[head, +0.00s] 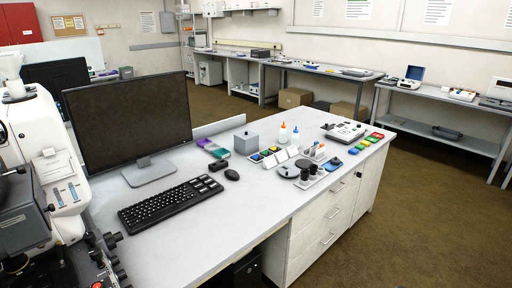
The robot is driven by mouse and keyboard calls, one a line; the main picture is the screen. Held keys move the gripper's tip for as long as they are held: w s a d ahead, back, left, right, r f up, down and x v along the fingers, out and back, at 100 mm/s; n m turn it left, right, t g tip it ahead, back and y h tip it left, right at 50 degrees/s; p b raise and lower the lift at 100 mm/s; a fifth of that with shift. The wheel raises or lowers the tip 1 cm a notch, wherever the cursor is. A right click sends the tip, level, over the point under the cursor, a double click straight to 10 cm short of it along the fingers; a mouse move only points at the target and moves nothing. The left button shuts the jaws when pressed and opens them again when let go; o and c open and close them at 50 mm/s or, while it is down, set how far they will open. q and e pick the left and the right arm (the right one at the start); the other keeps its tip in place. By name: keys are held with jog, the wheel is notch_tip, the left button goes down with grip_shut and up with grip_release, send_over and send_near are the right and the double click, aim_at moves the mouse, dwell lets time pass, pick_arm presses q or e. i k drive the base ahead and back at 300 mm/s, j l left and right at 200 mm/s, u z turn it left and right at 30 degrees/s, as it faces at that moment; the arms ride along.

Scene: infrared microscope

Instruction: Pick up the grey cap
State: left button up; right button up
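A small round grey piece (288,170) lies on the desk near its front right edge, among small lab items. It may be the grey cap, but it is too small to be sure. Dark upright cylinders (306,175) stand just right of it. A grey box (245,143) sits further back and to the left. Neither of my grippers shows in the head view.
A monitor (130,115), a keyboard (170,203) and a mouse (232,175) stand on the desk (205,240). A white microscope (50,150) fills the left. Bottles (283,133) and a white device (346,132) stand near the small items. The front middle desktop is clear.

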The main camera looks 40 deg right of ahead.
aim_at(335, 162)
jog(key=z, duration=2.05)
jog(key=i+z, duration=0.1)
jog(key=i, duration=0.1)
